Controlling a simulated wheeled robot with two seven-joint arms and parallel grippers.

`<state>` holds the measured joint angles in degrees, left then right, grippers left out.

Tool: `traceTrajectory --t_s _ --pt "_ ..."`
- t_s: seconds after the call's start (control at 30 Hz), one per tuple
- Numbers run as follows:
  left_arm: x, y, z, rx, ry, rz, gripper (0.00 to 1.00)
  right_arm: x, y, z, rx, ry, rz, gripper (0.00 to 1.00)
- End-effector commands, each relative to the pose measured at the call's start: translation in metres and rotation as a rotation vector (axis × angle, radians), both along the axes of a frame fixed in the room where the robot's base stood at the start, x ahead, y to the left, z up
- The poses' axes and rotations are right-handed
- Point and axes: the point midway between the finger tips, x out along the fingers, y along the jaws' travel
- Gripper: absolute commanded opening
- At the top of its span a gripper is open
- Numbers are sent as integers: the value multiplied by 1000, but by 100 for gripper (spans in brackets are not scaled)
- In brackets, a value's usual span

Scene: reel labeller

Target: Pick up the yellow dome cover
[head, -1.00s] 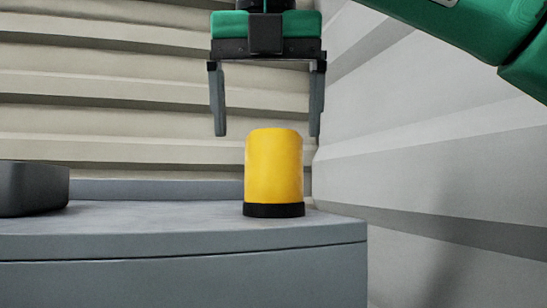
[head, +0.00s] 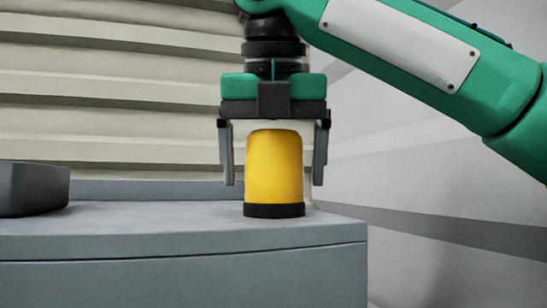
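The yellow dome cover (head: 274,170) stands upright on a grey surface, near its right end. It has a black ring at its base. My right gripper (head: 273,184) points straight down over the cover. Its fingers are spread wide, one to the left and one to the right of the cover, with a visible gap on each side. The fingertips reach down to about the cover's lower half in the picture. My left gripper is not in view.
The grey cabinet top (head: 150,225) is mostly bare to the left of the cover. A dark grey box (head: 33,188) sits at the far left. A beige slatted wall (head: 110,110) stands behind, and a light grey wall (head: 430,175) is on the right.

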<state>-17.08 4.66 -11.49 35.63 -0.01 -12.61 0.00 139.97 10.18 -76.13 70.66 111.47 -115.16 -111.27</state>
Motion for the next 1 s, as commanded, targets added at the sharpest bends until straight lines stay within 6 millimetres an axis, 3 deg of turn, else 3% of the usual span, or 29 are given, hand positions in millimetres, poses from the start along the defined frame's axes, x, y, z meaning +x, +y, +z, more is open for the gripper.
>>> traceTrajectory --t_s 0.03,0.27,0.67,1.0 --pt "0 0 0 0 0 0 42 0 0 0 0 0 0 77" --pt "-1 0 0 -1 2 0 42 0 0 0 -1 1 0 34" --pt "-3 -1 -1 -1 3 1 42 0 0 5 -2 0 0 34" --pt "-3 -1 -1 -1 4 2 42 0 0 43 0 -2 -4 34"
